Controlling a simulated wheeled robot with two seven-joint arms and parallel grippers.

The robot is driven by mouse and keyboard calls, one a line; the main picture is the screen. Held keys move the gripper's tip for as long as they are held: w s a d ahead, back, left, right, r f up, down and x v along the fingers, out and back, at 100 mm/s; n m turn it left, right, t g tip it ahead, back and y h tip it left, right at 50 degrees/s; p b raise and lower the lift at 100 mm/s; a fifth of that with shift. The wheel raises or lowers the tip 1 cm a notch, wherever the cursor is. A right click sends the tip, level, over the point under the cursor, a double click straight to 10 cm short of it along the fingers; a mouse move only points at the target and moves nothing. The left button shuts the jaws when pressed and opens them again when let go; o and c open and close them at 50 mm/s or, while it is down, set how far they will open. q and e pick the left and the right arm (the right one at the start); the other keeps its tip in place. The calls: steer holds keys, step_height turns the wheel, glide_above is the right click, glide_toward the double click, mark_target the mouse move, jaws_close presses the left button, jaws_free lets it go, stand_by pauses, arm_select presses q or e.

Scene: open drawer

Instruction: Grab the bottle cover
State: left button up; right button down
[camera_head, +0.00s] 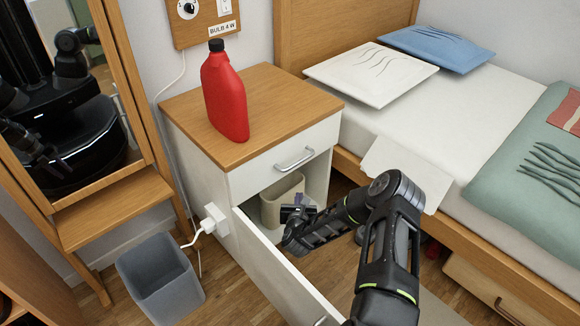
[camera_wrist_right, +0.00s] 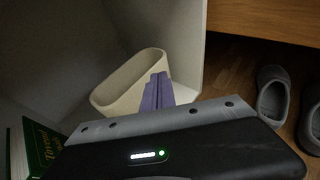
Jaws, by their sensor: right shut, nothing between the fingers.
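A red bottle (camera_head: 225,98) stands upright on the wooden top of the nightstand (camera_head: 270,105). Its small black cover (camera_head: 216,45) sits on its neck, at the upper left of the bottle. My right gripper (camera_head: 303,200) is low in the open lower part of the nightstand, well below and to the right of the bottle. Its purple fingers also show in the wrist view (camera_wrist_right: 157,92), shut and empty, in front of a beige container (camera_wrist_right: 130,82). The bottle and its cover are out of the wrist view. My left gripper is not directly in view.
The beige container also shows in the head view (camera_head: 281,200). The open lower front panel (camera_head: 285,265) lies beside my right forearm. A grey bin (camera_head: 160,280), a plugged-in cable and the bed (camera_head: 400,110) surround the nightstand. A green book (camera_wrist_right: 38,148) and grey slippers (camera_wrist_right: 272,95) show low down.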

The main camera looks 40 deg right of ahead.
steer(key=shift+w+d, duration=0.1)
stand_by(0.3)
steer(key=w+d+b, duration=0.1)
steer(key=w+d, duration=0.1)
steer(key=w, duration=0.1)
steer(key=w+d+b, duration=0.2)
steer(key=w+d, duration=0.1)
steer(key=w+d+b, duration=0.2)
steer(key=w, duration=0.1)
steer(key=shift+d+f, duration=0.1)
steer(key=shift+d, duration=0.2)
steer(key=shift+f+b, duration=0.4)
steer(key=shift+f, duration=0.3)
steer(key=shift+s+a+f, duration=0.1)
steer(key=shift+s, duration=0.05)
steer(key=shift+s+a+p, duration=0.15)
steer(key=shift+p, duration=0.15)
steer(key=p, duration=0.3)
glide_toward(301, 175)
steer(key=shift+s+a+f, duration=1.05)
steer(key=shift+s+a, duration=0.1)
steer(key=shift+a, duration=0.1)
